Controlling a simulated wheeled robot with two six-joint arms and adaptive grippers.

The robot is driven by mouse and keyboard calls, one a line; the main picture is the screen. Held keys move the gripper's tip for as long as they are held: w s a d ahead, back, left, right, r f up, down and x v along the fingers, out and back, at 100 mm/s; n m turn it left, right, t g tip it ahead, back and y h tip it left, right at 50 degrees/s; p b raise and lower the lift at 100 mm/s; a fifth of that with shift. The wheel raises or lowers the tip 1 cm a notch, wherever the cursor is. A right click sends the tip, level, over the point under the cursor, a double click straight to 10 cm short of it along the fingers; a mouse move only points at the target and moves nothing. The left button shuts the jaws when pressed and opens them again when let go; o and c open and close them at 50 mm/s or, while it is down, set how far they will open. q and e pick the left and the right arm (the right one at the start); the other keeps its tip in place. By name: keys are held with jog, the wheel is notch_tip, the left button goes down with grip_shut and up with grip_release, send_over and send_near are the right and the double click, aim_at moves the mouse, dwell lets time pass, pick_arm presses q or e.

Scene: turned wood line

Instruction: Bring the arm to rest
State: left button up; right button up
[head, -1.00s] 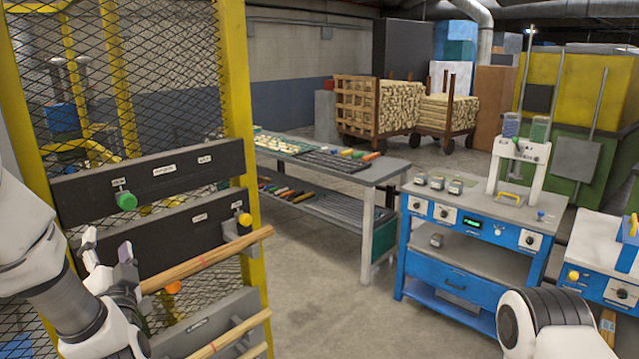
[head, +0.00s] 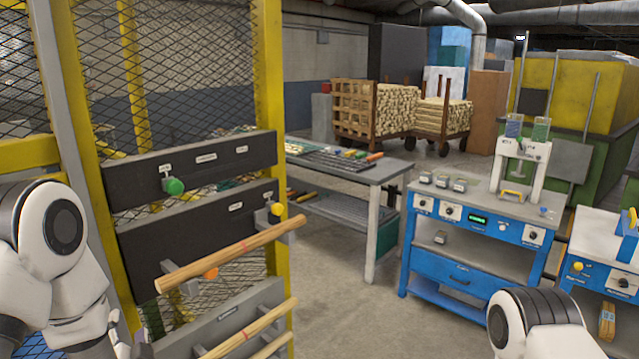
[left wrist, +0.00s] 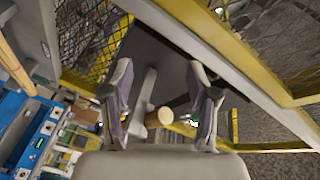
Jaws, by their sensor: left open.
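My left arm comes in at the left edge of the head view. Its gripper (head: 126,340) is low in the picture, partly cut off and hard to make out. In the left wrist view the two fingers of the left gripper (left wrist: 162,92) stand wide apart, with nothing held between them. The round end of a wooden rod (left wrist: 158,117) shows beyond the fingers, apart from them.
A yellow mesh fence (head: 270,100) carries dark panels with a green knob (head: 174,186) and a yellow knob (head: 277,209). A lower rod (head: 245,330) lies below. A grey table (head: 385,172) and a blue workstation (head: 450,268) stand right, with bare floor between.

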pick_arm(q)
jog(key=s+d+f+g+h+b, duration=0.15)
jog(key=s+f, duration=0.25)
jog(key=f, duration=0.4)
jog(key=s+d+f+g+h, duration=0.2)
jog(key=s+f+g, duration=0.1)
jog(key=f, duration=0.6)
jog(key=s+d+f+g+h+b, duration=0.15)
jog(key=s+f, duration=0.25)
jog(key=f, duration=0.4)
jog(key=s+d+f+n+g+h, duration=0.1)
jog(key=s+d+f+n+g, duration=0.1)
jog(key=s, duration=0.4)
jog(key=s+d+f+n+g+h, duration=0.1)
jog(key=s+d+f+n+g, duration=0.1)
jog(key=s+f+g, duration=0.2)
jog(key=s+d+f+n+g+h, duration=0.1)
jog(key=s+d+f+n+g, duration=0.1)
jog(key=s, duration=0.7)
jog(key=shift+s+d+f+g+h, duration=0.2)
jog(key=shift+d+f+g+h, duration=0.15)
jog(key=shift+f+g, duration=0.55)
jog(key=shift+r, duration=0.15)
